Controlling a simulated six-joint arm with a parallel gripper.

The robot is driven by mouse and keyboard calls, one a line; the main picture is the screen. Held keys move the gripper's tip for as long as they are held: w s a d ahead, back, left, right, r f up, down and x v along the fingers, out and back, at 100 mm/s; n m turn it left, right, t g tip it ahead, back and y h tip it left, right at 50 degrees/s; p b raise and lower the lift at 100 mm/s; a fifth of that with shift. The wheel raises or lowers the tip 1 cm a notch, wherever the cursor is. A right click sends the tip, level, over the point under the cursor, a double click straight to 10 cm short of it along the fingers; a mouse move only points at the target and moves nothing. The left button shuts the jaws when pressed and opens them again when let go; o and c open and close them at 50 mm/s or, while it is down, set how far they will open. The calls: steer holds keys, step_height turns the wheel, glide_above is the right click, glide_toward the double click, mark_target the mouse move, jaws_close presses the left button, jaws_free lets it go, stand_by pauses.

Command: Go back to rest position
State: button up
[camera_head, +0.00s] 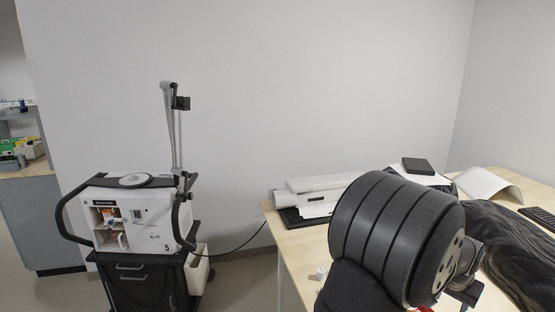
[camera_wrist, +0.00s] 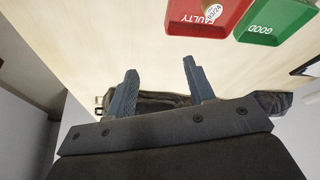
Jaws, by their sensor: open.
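My gripper (camera_wrist: 159,66) shows in the wrist view with its two blue-grey fingers wide apart. Nothing is between the fingers. They are above a pale wooden table top (camera_wrist: 100,30). In the head view my large dark arm link fills the lower right, and the gripper's fingers cannot be made out there.
A red tray marked FAULTY (camera_wrist: 178,28) holds a small round white labelled piece (camera_wrist: 213,11). A green tray marked GOOD (camera_wrist: 262,38) stands beside it. A white ventilator numbered 5 (camera_head: 152,228) stands on a dark cart at left. White rolls (camera_head: 318,184) lie on the table (camera_head: 305,245).

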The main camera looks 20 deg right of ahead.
steer(key=w+a+f, duration=0.1)
steer(key=w+a, duration=0.3)
steer(key=w, duration=0.3)
steer(key=w+a+f, duration=0.2)
steer(key=w+a, duration=0.3)
steer(key=w, duration=0.3)
steer(key=w+a+f, duration=0.2)
steer(key=w+a, duration=0.3)
steer(key=w, duration=0.3)
steer(key=shift+f, duration=0.25)
steer(key=o, duration=1.1)
steer(key=shift+r, duration=0.1)
steer(key=w+a+r+n+t+y, duration=0.1)
steer(key=a+r+n+y, duration=0.15)
steer(key=r+n, duration=0.45)
steer(key=w+a+r+n+t+y, duration=0.1)
steer(key=a+r+n+t+y, duration=0.15)
steer(key=r+n, duration=0.4)
steer(key=shift+g+h, duration=0.4)
steer(key=shift+g, duration=0.05)
steer(key=x, duration=0.8)
steer(key=shift+w+a+f, duration=0.1)
steer(key=shift+a+f, duration=0.2)
steer(key=v, duration=1)
